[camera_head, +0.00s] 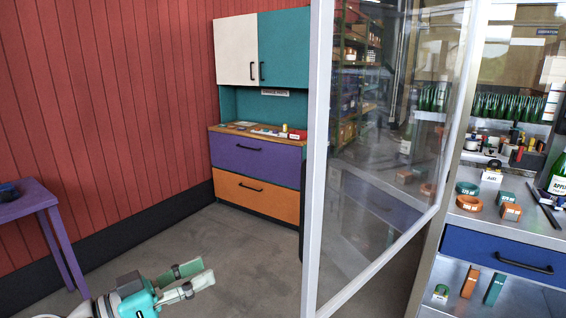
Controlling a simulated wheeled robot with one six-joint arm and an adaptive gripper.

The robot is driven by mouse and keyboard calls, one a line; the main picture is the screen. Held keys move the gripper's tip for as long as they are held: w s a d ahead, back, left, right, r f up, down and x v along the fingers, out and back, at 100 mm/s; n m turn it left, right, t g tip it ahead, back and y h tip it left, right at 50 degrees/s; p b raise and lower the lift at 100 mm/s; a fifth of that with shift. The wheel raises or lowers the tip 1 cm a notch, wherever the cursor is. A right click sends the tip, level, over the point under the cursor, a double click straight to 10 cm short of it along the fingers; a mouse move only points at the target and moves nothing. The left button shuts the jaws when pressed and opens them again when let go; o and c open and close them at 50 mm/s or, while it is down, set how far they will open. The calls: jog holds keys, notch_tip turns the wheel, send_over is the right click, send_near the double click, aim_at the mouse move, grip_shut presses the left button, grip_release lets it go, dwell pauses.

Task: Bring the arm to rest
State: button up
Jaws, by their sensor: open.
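My gripper (207,271) is at the bottom left of the head view, low over the grey floor. Its two pale green fingers point right and are apart, with nothing between them. Part of my teal and grey wrist (132,298) shows behind the fingers. The gripper touches nothing that I can see.
A purple table (30,197) stands at the left by the red wall. A cabinet (257,162) with purple and orange drawers stands behind. A framed glass panel (375,150) stands right of my gripper. Beyond it is a metal counter (480,222) with rings and bottles. Floor (235,245) is clear between.

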jog(key=w+d+f+n+t+y, duration=0.2)
jog(key=d+f+n+y, duration=0.15)
jog(key=d+f, duration=0.6)
jog(key=w+d+f+n+t+y, duration=0.15)
jog(key=d+f+n, duration=0.3)
jog(key=f, duration=0.95)
jog(key=s+d+f+n+g+y, duration=0.1)
jog(key=s+d+f+n+y, duration=0.15)
jog(key=s+d+f, duration=0.4)
jog(key=s+d+f+n+y, duration=0.2)
jog(key=d+f+y, duration=0.1)
jog(key=f, duration=0.6)
jog(key=s+d+f+g+y, duration=0.15)
jog(key=s+d, duration=0.25)
jog(key=s, duration=0.5)
jog(key=s+d+f+y, duration=0.2)
jog(key=s+d+y, duration=0.1)
jog(key=s, duration=0.6)
jog(key=s+d+r+m+t, duration=0.1)
jog(key=s+r+m, duration=0.1)
jog(key=s+r, duration=0.5)
jog(key=s+d+r+m+t, duration=0.1)
jog(key=s+d+r+m, duration=0.1)
jog(key=s+r, duration=0.6)
jog(key=shift+s+d+h, duration=0.25)
jog(key=shift+s+h, duration=0.15)
jog(key=shift+s, duration=0.65)
